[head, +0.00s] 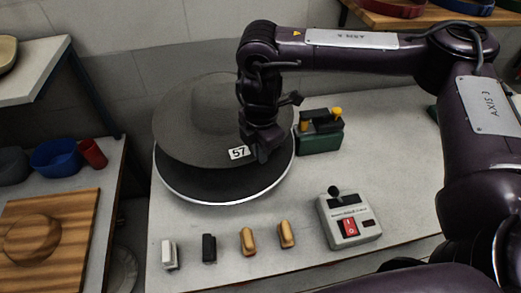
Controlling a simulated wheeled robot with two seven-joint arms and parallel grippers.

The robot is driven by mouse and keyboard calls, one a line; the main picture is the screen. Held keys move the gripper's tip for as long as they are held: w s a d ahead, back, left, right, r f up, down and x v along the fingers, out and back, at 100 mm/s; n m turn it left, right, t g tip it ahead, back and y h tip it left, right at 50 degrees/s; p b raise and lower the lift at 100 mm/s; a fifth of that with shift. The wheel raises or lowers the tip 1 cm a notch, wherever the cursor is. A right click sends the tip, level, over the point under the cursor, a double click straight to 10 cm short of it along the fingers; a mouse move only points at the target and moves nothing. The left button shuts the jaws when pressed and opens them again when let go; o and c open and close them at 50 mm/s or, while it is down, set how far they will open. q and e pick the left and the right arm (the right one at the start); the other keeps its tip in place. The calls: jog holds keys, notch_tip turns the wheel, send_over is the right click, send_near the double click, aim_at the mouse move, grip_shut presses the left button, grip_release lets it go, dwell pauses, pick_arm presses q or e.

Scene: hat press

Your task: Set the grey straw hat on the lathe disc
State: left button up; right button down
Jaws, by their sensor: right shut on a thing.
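The grey straw hat (190,125) is a wide-brimmed hat with a tag marked 57 on its brim. It is over the dark round lathe disc (205,187), which has a pale rim and shows below the brim. The hat sits a little toward the back of the disc and looks slightly tilted. I cannot tell whether it touches the disc. My right gripper (262,150) is shut on the right edge of the hat's brim, beside the tag. My left gripper is not in view.
A control box (349,219) with a red switch stands at the right front. Several small blocks and brushes line the front edge, including a black one (209,247). A green box (319,137) stands right of the disc. A wooden board (70,222) lies on the left table.

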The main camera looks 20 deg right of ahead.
aim_at(261, 183)
jog(key=shift+f+b, duration=1.35)
jog(key=shift+f, duration=0.15)
jog(key=shift+f+b, duration=0.95)
jog(key=shift+f, duration=0.65)
jog(key=shift+f+b, duration=0.55)
jog(key=shift+f, duration=0.35)
jog(key=shift+f+b, duration=0.45)
jog(key=shift+f, duration=0.45)
jog(key=shift+s+f, duration=0.2)
jog(key=shift+f, duration=0.05)
